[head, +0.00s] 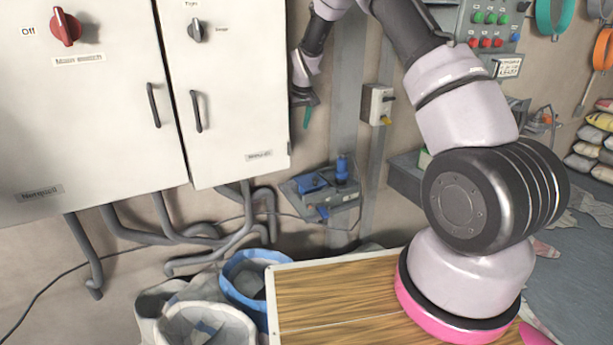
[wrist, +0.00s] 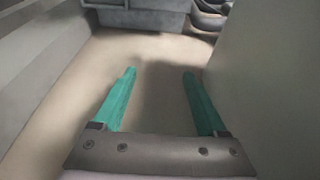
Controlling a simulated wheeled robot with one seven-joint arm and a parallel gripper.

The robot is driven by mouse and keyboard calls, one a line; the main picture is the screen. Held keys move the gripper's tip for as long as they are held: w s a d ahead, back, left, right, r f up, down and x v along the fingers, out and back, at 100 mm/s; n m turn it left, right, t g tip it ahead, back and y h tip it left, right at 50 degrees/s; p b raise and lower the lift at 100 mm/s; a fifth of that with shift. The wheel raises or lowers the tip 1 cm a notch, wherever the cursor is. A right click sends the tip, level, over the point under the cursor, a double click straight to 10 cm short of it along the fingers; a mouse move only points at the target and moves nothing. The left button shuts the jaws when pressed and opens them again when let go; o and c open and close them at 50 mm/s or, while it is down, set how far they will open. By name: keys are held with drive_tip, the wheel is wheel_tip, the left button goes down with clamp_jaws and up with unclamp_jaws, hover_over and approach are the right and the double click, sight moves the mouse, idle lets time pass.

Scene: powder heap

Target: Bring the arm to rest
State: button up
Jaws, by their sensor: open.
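My gripper (head: 305,108) hangs beside the right side of the white cabinet in the head view, with green fingers partly hidden behind the cabinet's edge. In the wrist view my gripper (wrist: 158,82) shows two green fingers spread wide apart with nothing between them. A pale surface lies beyond the fingers. My arm reaches from the lower right up past the top of the head view and back down to the gripper.
The white cabinet (head: 230,100) has a red knob (head: 65,27) and door handles. A blue-topped device (head: 320,188) sits on the wall below my gripper. A switch box (head: 377,104), a button panel (head: 485,22) and a blue-rimmed bag (head: 245,280) are nearby.

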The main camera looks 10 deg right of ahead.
drive_tip(key=s+d+r+m+t, duration=0.15)
drive_tip(key=s+d+r, duration=0.25)
drive_tip(key=s+r, duration=0.65)
drive_tip(key=s+d+r+m, duration=0.25)
drive_tip(key=s+r, duration=0.45)
drive_tip(key=r, duration=0.7)
drive_tip(key=s+d+r+m+t, duration=0.1)
drive_tip(key=s+d+r+m, duration=0.1)
drive_tip(key=s, duration=1.2)
drive_tip(key=s+d+r+m+t+y, duration=0.1)
drive_tip(key=s+d+r, duration=0.1)
drive_tip(key=s, duration=1.2)
drive_tip(key=shift+d+r+m, duration=0.15)
drive_tip(key=shift+r+m, duration=0.25)
drive_tip(key=shift+t, duration=0.25)
